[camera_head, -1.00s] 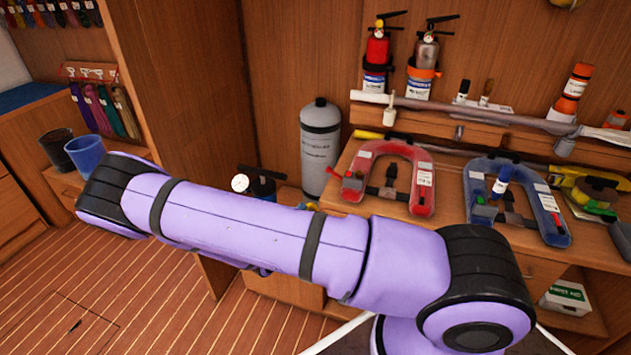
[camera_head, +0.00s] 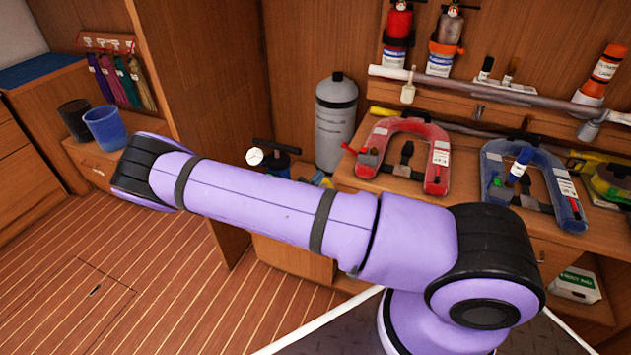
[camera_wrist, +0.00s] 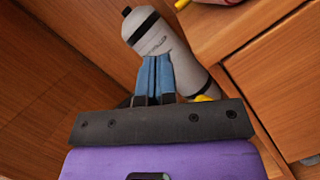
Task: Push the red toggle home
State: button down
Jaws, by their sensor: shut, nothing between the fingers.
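A red horseshoe-shaped vest (camera_head: 437,172) lies on the wooden bench. A small red toggle-like piece (camera_head: 369,157) sticks out at its left end; I cannot tell for sure that it is the toggle. A blue horseshoe-shaped vest (camera_head: 566,205) lies to its right, with small red and green parts. My gripper (camera_wrist: 155,62) shows in the wrist view with its blue fingers together, empty, in front of a grey cylinder (camera_wrist: 150,35). In the head view my gripper is hidden; my purple arm crosses left of the vests.
The grey cylinder (camera_head: 336,125) stands against the panel left of the bench. A gauge with a black handle (camera_head: 255,156) is just beyond my arm. A grey pole (camera_head: 450,85) runs above the vests. A blue bucket (camera_head: 104,130) stands at the left. The floor at left is clear.

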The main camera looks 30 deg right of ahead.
aim_at(350, 150)
jog(key=w+d+r, duration=0.2)
jog(key=d+r, duration=0.2)
jog(key=d, duration=0.3)
jog(key=shift+w+d+r, duration=0.15)
jog(key=shift+d+r, duration=0.15)
